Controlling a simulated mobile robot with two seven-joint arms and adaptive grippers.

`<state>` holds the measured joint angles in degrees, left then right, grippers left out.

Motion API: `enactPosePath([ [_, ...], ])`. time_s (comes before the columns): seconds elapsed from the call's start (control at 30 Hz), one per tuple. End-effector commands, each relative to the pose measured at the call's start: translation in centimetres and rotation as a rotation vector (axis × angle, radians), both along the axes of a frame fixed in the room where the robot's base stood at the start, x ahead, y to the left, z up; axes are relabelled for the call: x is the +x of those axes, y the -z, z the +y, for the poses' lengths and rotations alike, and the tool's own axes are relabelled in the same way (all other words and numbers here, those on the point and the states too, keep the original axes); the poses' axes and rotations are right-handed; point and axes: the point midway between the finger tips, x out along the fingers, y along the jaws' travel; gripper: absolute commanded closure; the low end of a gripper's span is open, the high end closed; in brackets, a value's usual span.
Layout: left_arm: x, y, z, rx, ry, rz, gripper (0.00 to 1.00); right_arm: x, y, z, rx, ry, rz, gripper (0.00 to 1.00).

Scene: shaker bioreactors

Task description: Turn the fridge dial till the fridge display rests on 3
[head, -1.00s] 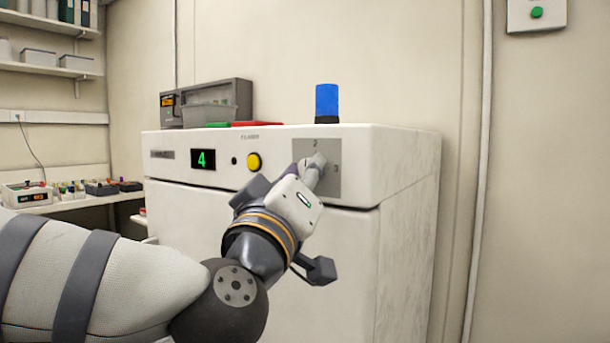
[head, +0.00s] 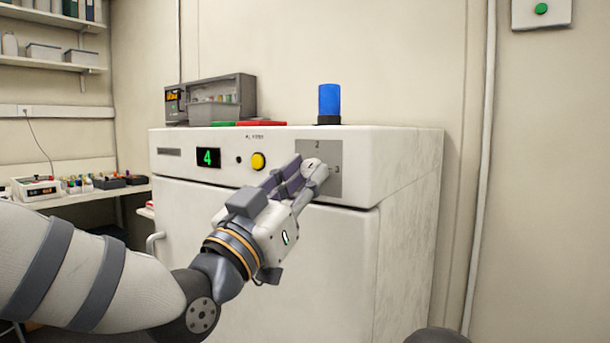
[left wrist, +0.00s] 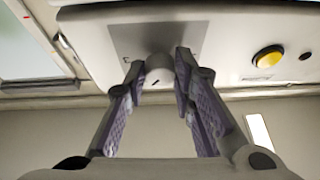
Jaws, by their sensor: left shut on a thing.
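The fridge dial (head: 315,169) is a pale round knob on a grey plate (head: 331,184) at the right of the fridge's front panel. The plate shows a 2 above the dial and a 3 to its right. The fridge display (head: 208,157) is black and reads a green 4. My left gripper (head: 304,172) is at the dial, reaching up from the lower left. In the left wrist view its two fingers (left wrist: 157,82) stand on either side of the dial (left wrist: 159,73), shut on it. A dark mark shows on the dial's face.
A yellow button (head: 258,161) sits between the display and the dial. On top of the fridge (head: 400,150) stand a blue beacon (head: 329,101) and a grey device with a bin (head: 212,112). A bench with small items is at the left.

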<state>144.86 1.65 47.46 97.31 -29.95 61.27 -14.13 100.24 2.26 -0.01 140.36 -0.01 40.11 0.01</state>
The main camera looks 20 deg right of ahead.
Motion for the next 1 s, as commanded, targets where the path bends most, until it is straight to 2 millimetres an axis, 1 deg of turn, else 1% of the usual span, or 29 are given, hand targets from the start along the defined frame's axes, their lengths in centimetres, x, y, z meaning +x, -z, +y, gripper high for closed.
enactPosePath([
  [0.3,0.05,-0.01,0.02,0.056,0.000,-0.072,1.00,0.20,-0.20,0.00,0.000,0.000,-0.007,1.00],
  [0.77,0.07,0.03,0.04,0.063,0.001,-0.081,1.00,0.21,-0.20,0.00,0.000,0.000,-0.007,1.00],
  [0.8,0.07,0.03,0.04,0.063,0.001,-0.081,0.72,0.21,-0.20,0.00,0.000,0.000,-0.007,1.00],
  [0.87,0.07,0.03,0.04,0.062,0.000,-0.081,0.58,0.21,-0.20,0.00,0.000,0.000,-0.007,1.00],
  [0.9,0.07,0.03,0.04,0.062,0.000,-0.081,0.56,0.21,-0.20,0.00,0.000,0.000,-0.007,1.00],
  [1.0,0.08,0.03,0.05,0.062,0.000,-0.080,0.56,0.21,-0.20,0.00,0.000,0.000,-0.007,1.00],
])
